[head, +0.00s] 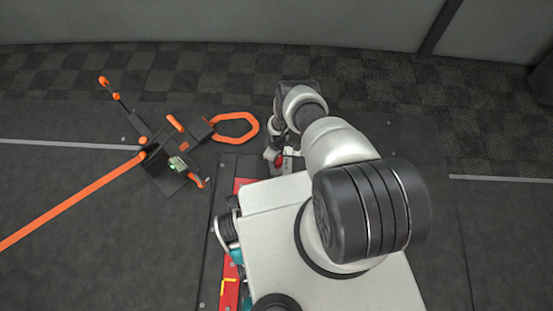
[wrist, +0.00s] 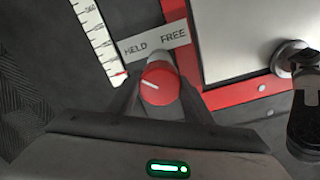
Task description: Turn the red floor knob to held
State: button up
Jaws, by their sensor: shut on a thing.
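The red floor knob (wrist: 164,77) has a round red cap with a short white line on it, sitting on a grey collar. The line lies left of the cap's middle, slanting slightly up to the left. A pale plate (wrist: 154,43) above the knob reads HELD on the left and FREE on the right. My gripper (wrist: 160,90) has one dark finger on each side of the knob, shut on it. In the head view my gripper (head: 272,153) reaches down to the floor beside the plate (head: 291,153), and my arm covers part of that area.
A white scale with a red mark (wrist: 95,40) lies left of the plate. A red-edged pale panel (wrist: 245,40) and a metal post (wrist: 292,55) stand right. In the head view, an orange-and-black frame with a strap (head: 75,200) occupies the left floor.

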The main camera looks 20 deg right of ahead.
jog(key=o, duration=1)
jog(key=shift+o, duration=0.2)
notch_tip(320, 180, up, 17)
jog(key=p, duration=0.7)
jog(key=shift+r, duration=0.2)
